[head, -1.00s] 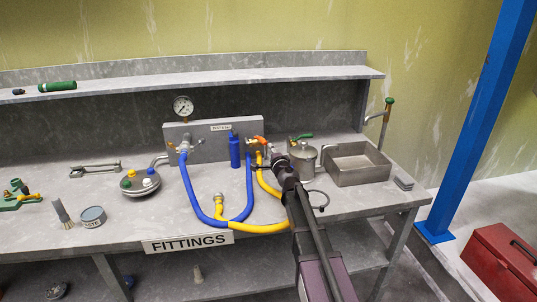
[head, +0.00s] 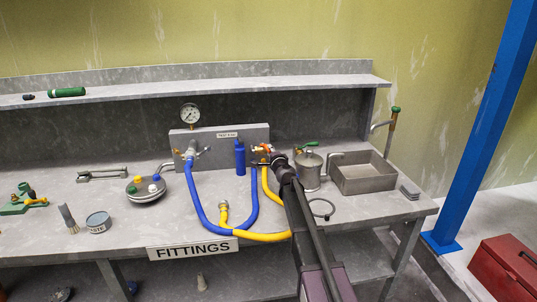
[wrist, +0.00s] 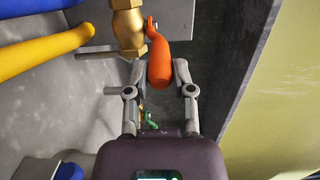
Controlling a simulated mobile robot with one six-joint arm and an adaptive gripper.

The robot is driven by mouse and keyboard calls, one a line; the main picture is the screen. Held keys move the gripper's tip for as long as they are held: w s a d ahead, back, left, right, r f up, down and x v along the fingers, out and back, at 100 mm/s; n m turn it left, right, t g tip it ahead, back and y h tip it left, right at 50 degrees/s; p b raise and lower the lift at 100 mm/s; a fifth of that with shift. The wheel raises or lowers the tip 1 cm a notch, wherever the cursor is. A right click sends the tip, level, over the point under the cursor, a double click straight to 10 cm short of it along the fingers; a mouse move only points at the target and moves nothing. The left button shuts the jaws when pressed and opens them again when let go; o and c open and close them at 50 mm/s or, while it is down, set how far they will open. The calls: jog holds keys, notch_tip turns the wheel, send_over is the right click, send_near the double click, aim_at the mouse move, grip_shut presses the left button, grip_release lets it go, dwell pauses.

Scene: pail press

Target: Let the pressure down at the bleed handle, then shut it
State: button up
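The orange bleed handle (wrist: 158,62) hangs from a brass valve fitting (wrist: 128,28) in the wrist view. My gripper (wrist: 163,75) is open, with one finger on each side of the handle's free end. A gap shows at the right finger; I cannot tell whether the left finger touches. In the head view the handle (head: 265,148) is small and partly hidden by my gripper (head: 278,157), at the right end of the grey test block (head: 225,137). The pressure gauge (head: 190,115) stands above the block; its needle is too small to read.
A blue hose (head: 203,215) and a yellow hose (head: 262,237) loop over the bench left of my arm. A metal pot (head: 309,172) and an open tray (head: 362,172) stand close on the right.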

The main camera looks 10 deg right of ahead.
jog(key=shift+s+a, duration=0.1)
jog(key=shift+a, duration=0.05)
jog(key=shift+s+a, duration=0.1)
jog(key=shift+a, duration=0.85)
jog(key=o, duration=0.9)
jog(key=shift+d, duration=0.1)
jog(key=shift+s, duration=0.1)
jog(key=s, duration=0.4)
jog(key=s+d, duration=0.1)
jog(key=s, duration=0.6)
jog(key=shift+s+d, duration=0.15)
jog(key=shift+s, duration=0.2)
